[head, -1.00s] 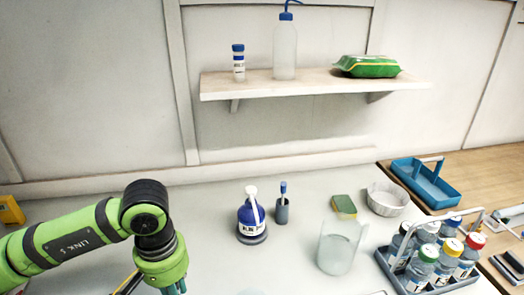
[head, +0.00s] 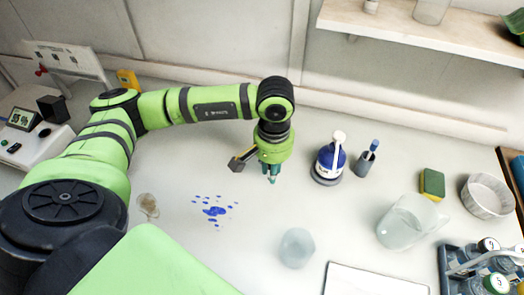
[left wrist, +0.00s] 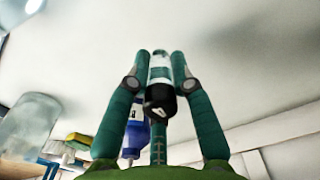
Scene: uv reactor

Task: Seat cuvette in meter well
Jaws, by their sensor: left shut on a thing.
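My left gripper (head: 271,178) hangs fingers-down over the bench, left of the blue-and-white bottle. In the left wrist view its two green fingers (left wrist: 160,62) are shut on a small cuvette (left wrist: 159,70), clear-walled with a white band and a black cap. In the head view the cuvette is mostly hidden by the fingers. A white device with a display and buttons (head: 19,118), likely the meter, stands at the far left, well away from the gripper. A black block (head: 53,108) sits on it, and I cannot make out the well. My right gripper is not in view.
Blue splashes (head: 214,211) and a brownish stain (head: 148,205) mark the bench. A beaker (head: 297,248), jug (head: 408,221), blue-and-white bottle (head: 329,162), sponge (head: 432,184) and bottle rack (head: 450,275) stand to the right. A shelf (head: 420,33) is above.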

